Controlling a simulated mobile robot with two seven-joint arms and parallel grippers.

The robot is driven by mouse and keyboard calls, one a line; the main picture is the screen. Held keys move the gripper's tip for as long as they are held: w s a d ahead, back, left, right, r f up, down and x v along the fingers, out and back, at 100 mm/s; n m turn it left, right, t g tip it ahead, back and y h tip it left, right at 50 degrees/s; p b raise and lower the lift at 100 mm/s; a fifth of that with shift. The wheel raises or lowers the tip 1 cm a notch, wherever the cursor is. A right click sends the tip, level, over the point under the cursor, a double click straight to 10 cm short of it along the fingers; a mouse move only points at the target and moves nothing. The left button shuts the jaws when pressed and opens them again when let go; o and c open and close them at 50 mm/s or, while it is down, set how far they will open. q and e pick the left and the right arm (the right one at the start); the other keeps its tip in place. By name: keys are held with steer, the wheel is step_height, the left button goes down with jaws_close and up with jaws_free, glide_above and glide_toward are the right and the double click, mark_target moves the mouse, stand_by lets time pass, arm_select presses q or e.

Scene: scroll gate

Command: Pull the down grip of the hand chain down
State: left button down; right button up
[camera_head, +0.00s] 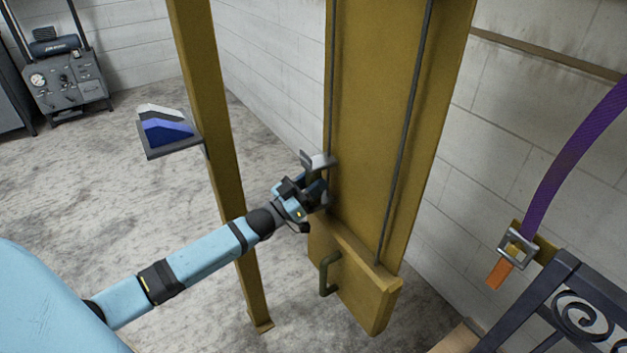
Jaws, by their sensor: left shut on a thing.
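The hand chain runs as two thin dark strands down the face of a yellow post. The left strand (332,80) passes at my left gripper, and the right strand (402,140) hangs free. My left gripper (313,180) is at the left strand, above the yellow box at the post's foot. It is shut on what looks like the down grip (320,161), a small grey piece at that strand. The jaws hide much of it. My right gripper is not in view.
The yellow box (360,285) carries a green handle (328,272). A thinner yellow post (212,110) with a small shelf (172,148) stands left, behind my arm. A purple strap (570,160) and dark ironwork (560,300) are at right.

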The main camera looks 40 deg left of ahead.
arm_select(q)
steer(key=shift+s+d+f, duration=0.1)
steer(key=shift+d+f, duration=0.05)
steer(key=shift+f, duration=0.3)
steer(key=c, duration=0.9)
jaws_free()
steer(key=shift+o, duration=0.7)
steer(key=shift+r, duration=0.15)
steer(key=v, duration=1.3)
steer(key=shift+s+a, duration=0.3)
steer(key=shift+a, duration=0.05)
